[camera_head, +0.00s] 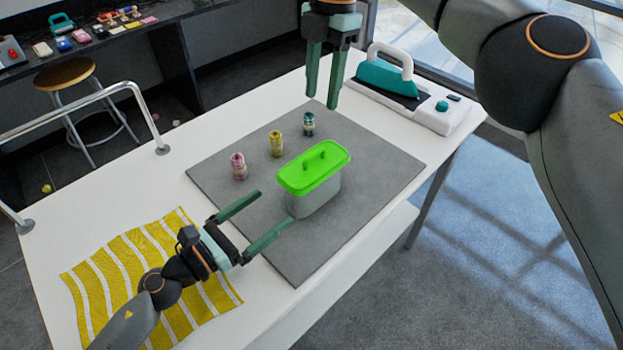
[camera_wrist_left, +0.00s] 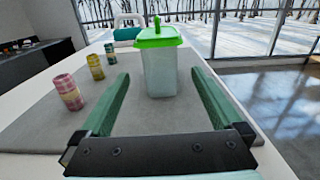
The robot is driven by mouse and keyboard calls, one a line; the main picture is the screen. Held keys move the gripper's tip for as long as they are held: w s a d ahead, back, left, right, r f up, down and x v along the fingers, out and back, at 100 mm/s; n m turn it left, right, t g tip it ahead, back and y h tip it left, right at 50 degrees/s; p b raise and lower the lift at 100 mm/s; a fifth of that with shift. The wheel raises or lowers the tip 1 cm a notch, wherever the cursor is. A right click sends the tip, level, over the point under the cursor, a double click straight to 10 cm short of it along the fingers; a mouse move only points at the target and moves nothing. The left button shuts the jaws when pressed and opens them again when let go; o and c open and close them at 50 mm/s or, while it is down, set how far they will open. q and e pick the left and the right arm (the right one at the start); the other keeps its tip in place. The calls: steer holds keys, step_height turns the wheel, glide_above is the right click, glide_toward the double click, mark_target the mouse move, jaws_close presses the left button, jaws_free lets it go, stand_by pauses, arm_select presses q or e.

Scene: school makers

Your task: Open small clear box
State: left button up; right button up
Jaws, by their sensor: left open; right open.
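A small clear box (camera_head: 313,202) with a bright green lid (camera_head: 325,160) stands upright on the grey mat (camera_head: 240,206). The lid is on the box and has a raised green handle on top. In the left wrist view the box (camera_wrist_left: 160,72) is ahead, between the lines of the fingers, with its lid (camera_wrist_left: 158,37) on. My left gripper (camera_head: 264,213) is open and empty, at the front left of the box and apart from it. My right gripper (camera_head: 325,100) is open and empty, pointing down above the far part of the mat, behind the box and apart from it.
A yellow striped cloth (camera_head: 120,270) lies at the near left. The mat right of the box is clear.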

mark_target(305, 183)
arm_select(q)
steer(key=x, duration=1)
steer(key=shift+w+d, duration=0.25)
steer(key=shift+w, duration=0.05)
